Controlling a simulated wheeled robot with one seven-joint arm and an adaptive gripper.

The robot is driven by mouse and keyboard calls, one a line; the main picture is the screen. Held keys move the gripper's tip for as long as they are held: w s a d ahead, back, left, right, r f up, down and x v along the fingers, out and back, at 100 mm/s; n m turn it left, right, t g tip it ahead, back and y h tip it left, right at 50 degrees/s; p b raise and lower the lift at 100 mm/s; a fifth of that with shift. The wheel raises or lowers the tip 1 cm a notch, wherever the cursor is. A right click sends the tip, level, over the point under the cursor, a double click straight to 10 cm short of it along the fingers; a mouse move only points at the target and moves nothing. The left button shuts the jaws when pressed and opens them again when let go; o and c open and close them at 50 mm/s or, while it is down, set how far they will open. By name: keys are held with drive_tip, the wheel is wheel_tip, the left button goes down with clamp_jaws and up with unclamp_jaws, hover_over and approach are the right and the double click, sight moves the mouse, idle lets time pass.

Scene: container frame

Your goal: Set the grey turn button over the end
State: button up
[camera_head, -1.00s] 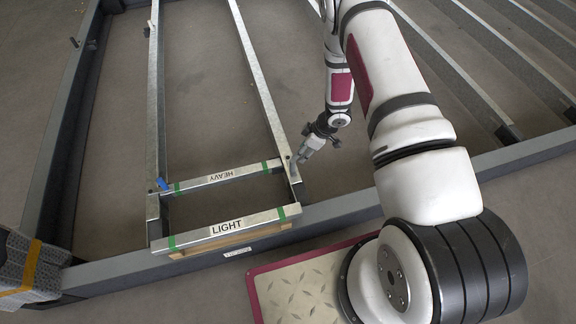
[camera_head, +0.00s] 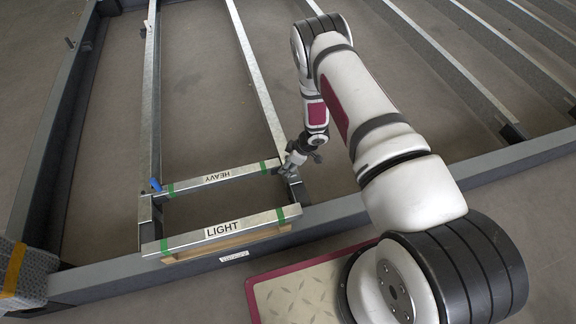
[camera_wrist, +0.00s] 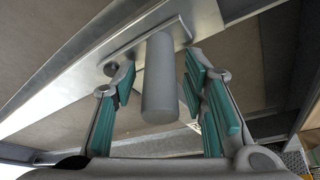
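The grey turn button (camera_wrist: 160,88) shows in the wrist view as a thick round grip standing out from a flat bar (camera_wrist: 122,42). The bar lies along the face of a metal rail (camera_wrist: 70,78). My gripper (camera_wrist: 160,66) is open, with one teal-padded finger on each side of the grip and a small gap to each. In the head view my gripper (camera_head: 292,162) is at the near end of the right-hand rail (camera_head: 262,95) and hides most of the button there.
A blue piece (camera_head: 155,185) sits on the left rail (camera_head: 151,90). A dark frame beam (camera_head: 110,277) runs along the near side.

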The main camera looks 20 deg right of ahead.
clamp_jaws()
